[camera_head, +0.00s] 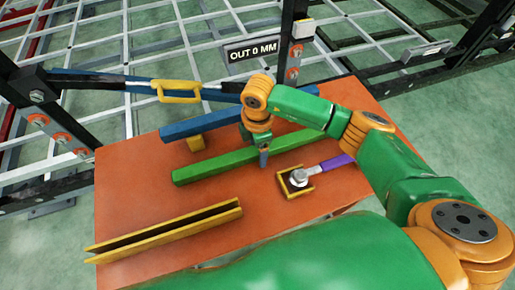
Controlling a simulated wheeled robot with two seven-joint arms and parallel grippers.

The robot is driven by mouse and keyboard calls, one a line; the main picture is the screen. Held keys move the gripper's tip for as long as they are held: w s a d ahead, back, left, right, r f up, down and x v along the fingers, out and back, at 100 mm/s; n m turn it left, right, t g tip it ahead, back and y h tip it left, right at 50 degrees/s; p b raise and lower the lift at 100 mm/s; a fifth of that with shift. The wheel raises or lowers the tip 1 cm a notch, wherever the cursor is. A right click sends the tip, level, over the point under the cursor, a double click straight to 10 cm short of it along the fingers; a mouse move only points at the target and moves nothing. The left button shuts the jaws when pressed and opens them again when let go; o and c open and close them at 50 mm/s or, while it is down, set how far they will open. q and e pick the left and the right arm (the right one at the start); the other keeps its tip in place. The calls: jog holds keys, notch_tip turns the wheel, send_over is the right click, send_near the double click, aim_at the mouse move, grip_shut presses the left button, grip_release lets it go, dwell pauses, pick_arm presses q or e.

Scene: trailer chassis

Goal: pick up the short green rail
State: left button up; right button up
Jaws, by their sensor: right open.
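The green rail (212,164) lies slantwise across the middle of the orange table, its left end nearer me. My right gripper (256,146) points down at the rail's middle. One finger shows on the near side of the rail and the other seems to be on its far side. The jaws are open around or just above the rail; I cannot tell how deep they reach or whether they touch it. The wrist and forearm partly cover the rail's right part. My left gripper is not in view.
A yellow channel (165,229) lies at the front left of the orange table (130,190). A small tray (285,186) with a bolt and a purple-handled tool (336,162) lies right. Dark posts stand behind.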

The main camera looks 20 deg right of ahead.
jog(key=shift+a, duration=0.1)
grip_shut()
jog(key=shift+r, duration=0.1)
dwell(1.1)
